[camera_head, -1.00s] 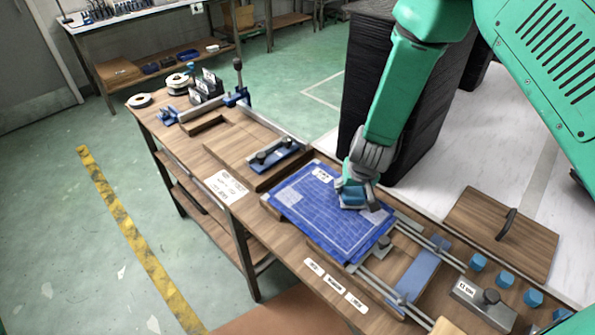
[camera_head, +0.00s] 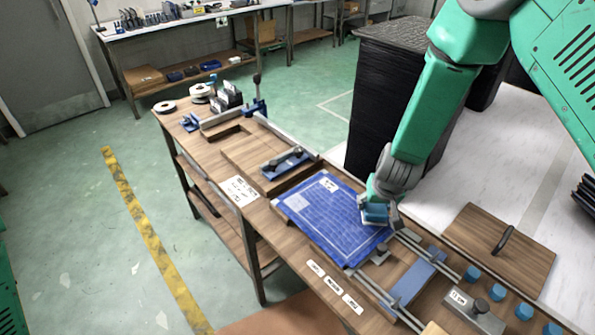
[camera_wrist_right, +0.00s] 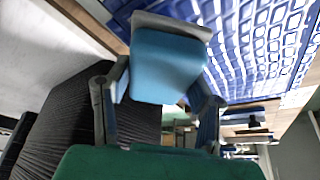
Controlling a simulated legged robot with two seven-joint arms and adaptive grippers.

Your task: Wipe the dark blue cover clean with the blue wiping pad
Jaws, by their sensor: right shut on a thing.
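The dark blue cover (camera_head: 330,222) lies on the workbench, with a pale grid and a whitish patch toward its left side. My right gripper (camera_head: 377,207) is shut on the blue wiping pad (camera_head: 375,215) at the cover's right corner. In the right wrist view, the pad (camera_wrist_right: 168,65) sits between the two fingers (camera_wrist_right: 160,105), with a grey layer along its far edge. The cover (camera_wrist_right: 265,40) shows behind it, strongly gridded. Whether the pad touches the cover is hard to tell. The gripper and pad hide that corner. My left gripper is not in view.
Metal rails (camera_head: 425,255) and a small knobbed block (camera_head: 378,257) lie right of the cover. A wooden lid with a handle (camera_head: 500,245), several blue knobs and a grey labelled block (camera_head: 472,307) are further right. A clamp (camera_head: 287,160) is behind. A black stack (camera_head: 385,95) stands beyond.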

